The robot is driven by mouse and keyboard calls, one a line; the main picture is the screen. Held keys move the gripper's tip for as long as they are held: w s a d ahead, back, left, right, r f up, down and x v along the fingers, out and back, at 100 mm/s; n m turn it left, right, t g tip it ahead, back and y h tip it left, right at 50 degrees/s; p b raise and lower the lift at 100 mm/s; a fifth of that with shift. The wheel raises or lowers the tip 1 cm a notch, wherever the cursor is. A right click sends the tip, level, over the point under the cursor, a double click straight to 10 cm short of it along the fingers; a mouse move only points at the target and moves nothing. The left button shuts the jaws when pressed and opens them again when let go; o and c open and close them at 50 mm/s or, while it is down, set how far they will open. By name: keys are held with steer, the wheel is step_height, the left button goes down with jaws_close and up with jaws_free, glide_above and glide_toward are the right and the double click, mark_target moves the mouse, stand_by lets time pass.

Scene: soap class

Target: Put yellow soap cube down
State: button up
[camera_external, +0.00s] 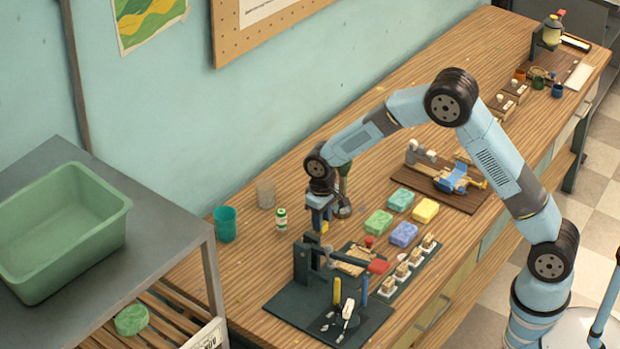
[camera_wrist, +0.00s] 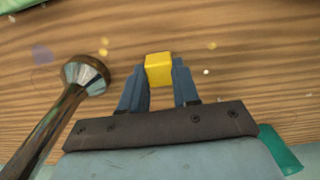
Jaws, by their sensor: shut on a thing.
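The yellow soap cube (camera_wrist: 159,69) is held between the two blue fingers of my gripper (camera_wrist: 160,82) in the wrist view, over the wooden table (camera_wrist: 235,55). In the external view my gripper (camera_external: 321,222) points down at the left part of the table (camera_external: 245,285), and a small bit of the yellow cube (camera_external: 324,228) shows at its tips. I cannot tell whether the cube touches the wood or hangs just above it.
A dark press fixture (camera_external: 330,285) stands just in front of my gripper. A metal round-ended tool (camera_wrist: 86,75) is close on its left in the wrist view.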

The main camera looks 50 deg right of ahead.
steer(key=o, duration=1)
step_height(320, 180, up, 11)
steer(key=s+d+r+t, duration=0.1)
steer(key=s+d+r, duration=0.3)
steer(key=s+r, duration=0.6)
steer(key=s+d+r+t, duration=0.2)
steer(key=s+d+r, duration=0.2)
steer(key=s+r, duration=0.5)
steer(key=s+d+t, duration=0.1)
steer(key=s, duration=0.7)
steer(key=s+d, duration=0.2)
steer(key=s, duration=0.6)
steer(key=s+d+r+t, duration=0.1)
steer(key=s+d, duration=0.1)
steer(key=s, duration=0.6)
steer(key=shift+t, duration=0.3)
